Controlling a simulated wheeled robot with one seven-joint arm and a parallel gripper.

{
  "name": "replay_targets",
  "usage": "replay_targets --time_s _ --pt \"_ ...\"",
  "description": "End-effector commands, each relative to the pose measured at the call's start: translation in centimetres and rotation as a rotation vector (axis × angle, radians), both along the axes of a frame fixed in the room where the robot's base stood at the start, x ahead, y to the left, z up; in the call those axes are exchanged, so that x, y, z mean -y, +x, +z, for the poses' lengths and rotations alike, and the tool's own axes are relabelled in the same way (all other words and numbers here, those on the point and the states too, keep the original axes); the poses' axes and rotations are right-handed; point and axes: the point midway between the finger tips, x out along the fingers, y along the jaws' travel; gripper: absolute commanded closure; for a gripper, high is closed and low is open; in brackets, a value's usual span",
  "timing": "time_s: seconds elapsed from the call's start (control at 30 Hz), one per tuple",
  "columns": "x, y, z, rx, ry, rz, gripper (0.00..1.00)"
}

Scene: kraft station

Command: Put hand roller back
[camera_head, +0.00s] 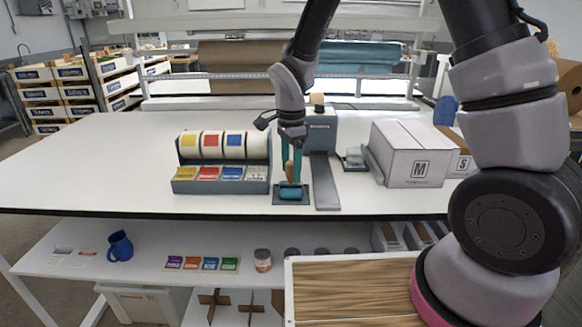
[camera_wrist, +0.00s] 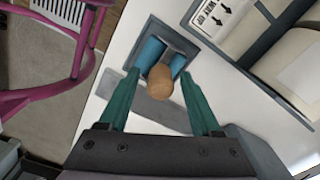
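The hand roller has a blue cylinder (camera_wrist: 152,54) and a wooden handle (camera_wrist: 160,83). In the head view, its blue roller (camera_head: 291,192) rests on a small dark square base (camera_head: 304,200) on the table, with the handle (camera_head: 289,171) standing upright. My gripper (camera_head: 291,163) points down from above it, with teal fingers. In the wrist view, the fingertips of my gripper (camera_wrist: 160,75) are on both sides of the handle, with visible gaps to it. The gripper appears open around the handle, not closed on it.
A label dispenser (camera_head: 222,160) stands just left of the roller, and a grey tape machine (camera_head: 321,130) with a long plate (camera_head: 325,180) just right. White boxes (camera_head: 408,154) stand further right. The table's left side is clear.

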Motion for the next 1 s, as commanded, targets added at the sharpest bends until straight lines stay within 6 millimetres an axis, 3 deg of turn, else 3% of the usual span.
replay_targets --time_s 0.27,0.7,1.0 --pt "0.0 0.1 0.7 0.003 0.001 -0.001 0.35" --pt "0.0 0.1 9.4 0.004 0.003 0.0 0.35" --pt "0.0 0.0 12.2 0.001 0.0 0.0 0.35"
